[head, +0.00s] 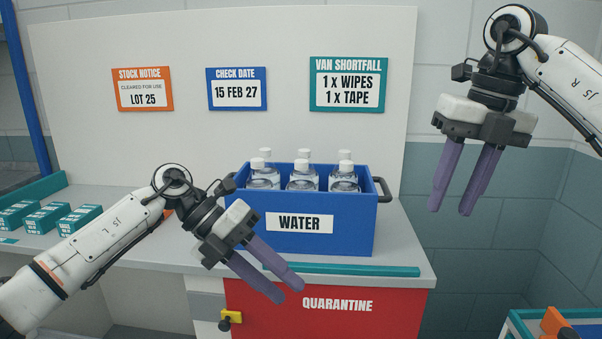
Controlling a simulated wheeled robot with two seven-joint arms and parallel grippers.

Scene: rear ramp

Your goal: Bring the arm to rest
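My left gripper (291,290) is in front of the grey counter's edge, over the front of the red quarantine unit (335,310). Its purple fingers point down and to the right, apart with nothing between them. My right gripper (451,210) hangs in the air at the upper right, in front of the wall. Its fingers point down, clearly apart and empty. The blue water crate (362,226) stands on the counter with several clear white-capped bottles (303,176) in it. The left gripper's body covers part of the crate's lower left side.
Several teal boxes (40,217) lie on the counter (135,248) at the left. A teal strip (385,271) runs along the counter's front edge. A container (530,323) with orange and blue items is at the lower right. Orange, blue and teal notices hang on the white board (180,45).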

